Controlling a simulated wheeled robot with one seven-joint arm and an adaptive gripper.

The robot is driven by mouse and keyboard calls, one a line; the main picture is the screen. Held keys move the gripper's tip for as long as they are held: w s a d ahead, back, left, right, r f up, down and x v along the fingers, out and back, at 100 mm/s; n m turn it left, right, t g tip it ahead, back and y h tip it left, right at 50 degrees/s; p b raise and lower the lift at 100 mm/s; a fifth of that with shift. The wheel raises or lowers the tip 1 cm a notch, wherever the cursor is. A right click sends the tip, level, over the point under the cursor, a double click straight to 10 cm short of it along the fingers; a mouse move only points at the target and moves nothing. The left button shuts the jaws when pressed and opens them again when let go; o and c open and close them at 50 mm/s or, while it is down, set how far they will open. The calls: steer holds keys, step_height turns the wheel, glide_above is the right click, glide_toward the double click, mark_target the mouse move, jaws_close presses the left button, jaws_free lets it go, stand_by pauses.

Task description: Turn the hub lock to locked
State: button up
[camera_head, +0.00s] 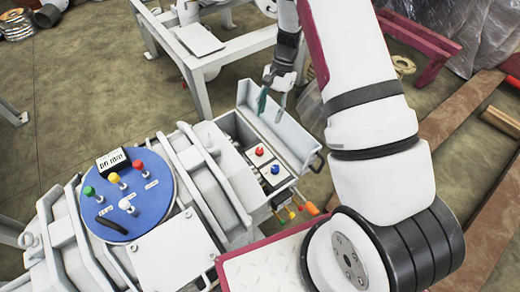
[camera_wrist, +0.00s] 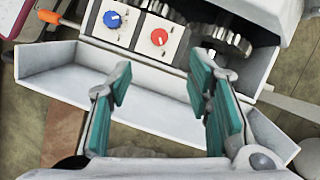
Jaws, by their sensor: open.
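I cannot tell for sure which part is the hub lock. Inside an open grey box on the machine, a red knob (camera_head: 259,151) and a blue knob (camera_head: 275,170) sit on light plates. In the wrist view the blue knob (camera_wrist: 112,19) is left of the red knob (camera_wrist: 159,37). My gripper (camera_head: 272,105) is open and empty, its green-padded fingers over the box's lowered lid (camera_head: 288,138). In the wrist view the fingers (camera_wrist: 163,80) are spread over the lid (camera_wrist: 55,68), apart from both knobs.
A blue round panel (camera_head: 125,218) with green, yellow, red and white knobs, a black handle and a small display is on the machine's left. Metal gears (camera_wrist: 225,40) show beside the red knob. An orange-handled part (camera_head: 312,208) sticks out below the box. A white frame (camera_head: 225,50) stands behind.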

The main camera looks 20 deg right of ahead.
mark_target(260, 150)
steer(key=b+x, duration=0.4)
steer(key=x, duration=1)
steer(key=shift+f+b, duration=0.15)
steer(key=shift+b, duration=0.2)
steer(key=shift+c, duration=0.2)
jaws_close()
